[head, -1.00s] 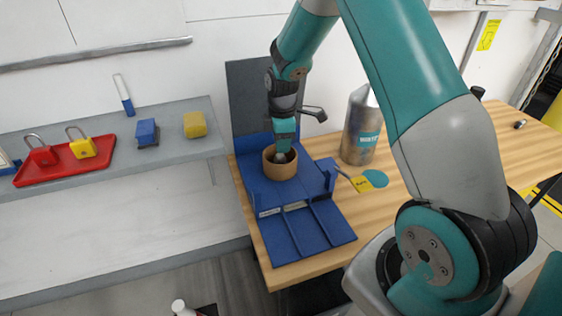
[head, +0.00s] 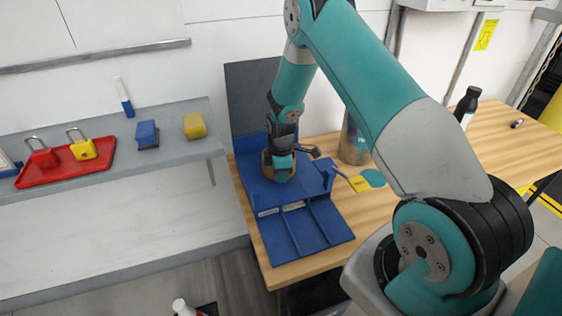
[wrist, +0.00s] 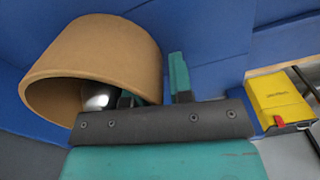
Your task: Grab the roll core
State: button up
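The roll core (head: 266,164) is a short brown cardboard ring on the blue fixture (head: 292,243). In the head view my gripper (head: 283,175) is low at its front right side and hides most of it. In the wrist view the roll core (wrist: 110,50) lies at the upper left, its hollow facing down-left. My gripper (wrist: 153,88) straddles the near wall: one finger is inside the hollow, partly hidden, and the other stands outside. A narrow gap shows between the outer finger and the wall. The gripper looks open. A shiny rounded thing shows inside the ring.
A metal canister (head: 353,146) and a yellow piece (head: 360,184) by a teal disc (head: 373,177) are right of the fixture. A dark upright panel (head: 251,105) stands behind. A grey shelf (head: 185,155) with a red tray (head: 60,170) is left. A dark bottle (head: 467,104) stands farther right.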

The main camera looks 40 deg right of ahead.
jog(key=shift+c, duration=0.5)
grip_shut()
jog(key=shift+r, duration=0.2)
